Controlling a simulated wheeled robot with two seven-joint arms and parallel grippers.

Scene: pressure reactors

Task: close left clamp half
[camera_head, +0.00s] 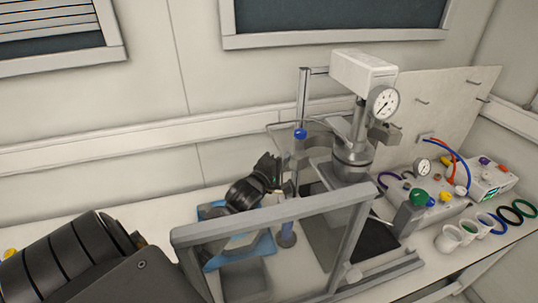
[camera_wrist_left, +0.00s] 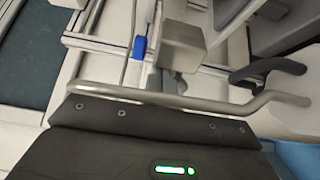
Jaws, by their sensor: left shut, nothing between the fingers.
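The reactor (camera_head: 352,158) stands at centre right in the head view, with a white box head and a round gauge (camera_head: 383,102). A grey curved piece (camera_head: 322,150), apparently the left clamp half, stands out to the left of the vessel, apart from it. My black left gripper (camera_head: 276,176) is shut and empty, just left of and below that piece; whether they touch is unclear. In the left wrist view a bent grey rod (camera_wrist_left: 180,101) crosses in front of the dark gripper body. The fingertips are hard to make out there. My right gripper is out of view.
A grey frame (camera_head: 270,219) stands in front of the reactor, between the viewer and my left gripper. A control box (camera_head: 428,203) with hoses, cups (camera_head: 449,238) and coloured rings (camera_head: 510,215) fill the right side.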

